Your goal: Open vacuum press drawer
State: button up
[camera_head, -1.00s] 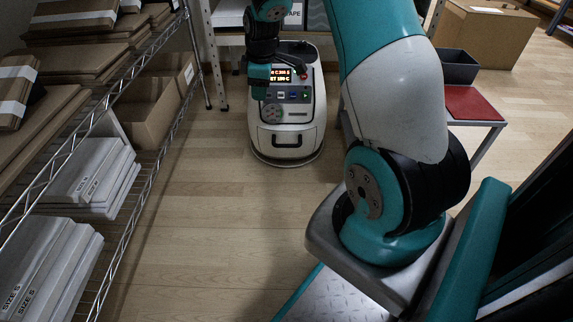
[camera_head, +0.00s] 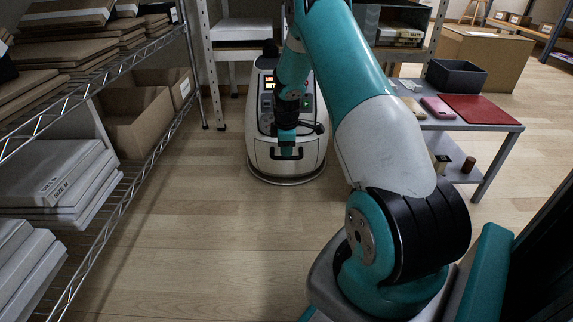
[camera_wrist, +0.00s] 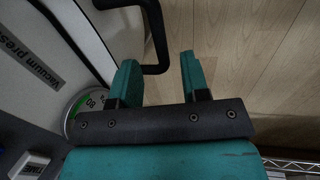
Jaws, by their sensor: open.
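The vacuum press (camera_head: 260,150) is a white rounded machine with a dark control face, standing on the floor ahead. Its black drawer handle (camera_head: 298,154) is low on the front, partly behind my gripper (camera_head: 286,143). The drawer looks shut. In the wrist view the handle (camera_wrist: 156,30) is a black bent bar, and its lower end shows between the two teal fingertips of my gripper (camera_wrist: 159,65). My gripper is open. I cannot tell whether a finger touches the bar. The "vacuum press" label (camera_wrist: 35,55) and a green-ringed dial (camera_wrist: 88,101) show at the left.
A wire shelf (camera_head: 130,178) with cardboard boxes and white cartons runs along the left. A grey table (camera_head: 485,127) with a red mat (camera_head: 478,109) and a black bin (camera_head: 456,76) stands at the right. The wooden floor in front of the press is clear.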

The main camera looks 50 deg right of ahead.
jog(key=f, duration=0.1)
jog(key=f+b, duration=0.1)
jog(key=f, duration=0.1)
jog(key=f+b, duration=0.1)
jog(key=shift+w+d+f, duration=0.2)
jog(key=shift+w+d, duration=0.05)
jog(key=shift+d, duration=0.05)
jog(key=shift+c, duration=0.3)
grip_shut()
